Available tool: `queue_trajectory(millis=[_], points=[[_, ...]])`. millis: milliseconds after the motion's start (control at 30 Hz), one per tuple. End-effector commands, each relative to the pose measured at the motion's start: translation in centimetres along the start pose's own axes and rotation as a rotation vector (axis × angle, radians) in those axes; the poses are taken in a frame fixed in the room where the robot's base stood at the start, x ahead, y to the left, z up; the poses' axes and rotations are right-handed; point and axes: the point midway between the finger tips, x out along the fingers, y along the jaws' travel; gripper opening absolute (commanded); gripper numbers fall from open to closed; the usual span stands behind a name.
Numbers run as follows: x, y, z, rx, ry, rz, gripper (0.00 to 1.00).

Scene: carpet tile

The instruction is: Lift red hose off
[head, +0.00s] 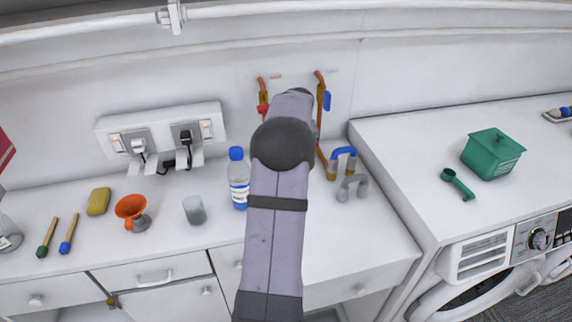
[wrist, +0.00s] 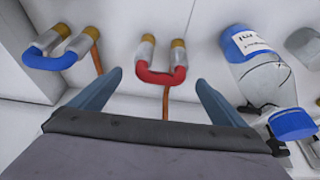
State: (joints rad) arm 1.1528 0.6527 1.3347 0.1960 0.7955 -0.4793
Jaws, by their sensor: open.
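The red hose (wrist: 158,76) is a short U-shaped bend in the wrist view, with a silver and brass connector at each end. My gripper (wrist: 158,80) is open, one blue-grey finger to the left of the red bend and one to the right. The bend shows between the fingertips with a gap on each side. I cannot tell the depth between them. In the head view my arm hides the red hose and the gripper.
A similar blue hose (wrist: 50,60) is left of my gripper; it also shows in the head view (head: 342,152). A water bottle (head: 238,180) stands close by, right of my gripper in the wrist view (wrist: 262,75). A grey cup (head: 194,210) and orange funnel (head: 131,208) stand farther left.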

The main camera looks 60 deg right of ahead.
Motion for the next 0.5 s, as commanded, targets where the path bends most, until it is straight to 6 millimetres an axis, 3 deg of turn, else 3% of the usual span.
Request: queue_trajectory(millis=[300,500], points=[[3.1,-0.2,-0.2,0.001,-0.002,-0.001,0.95],[3.7,-0.1,-0.1,0.0,0.0,0.001,0.95]])
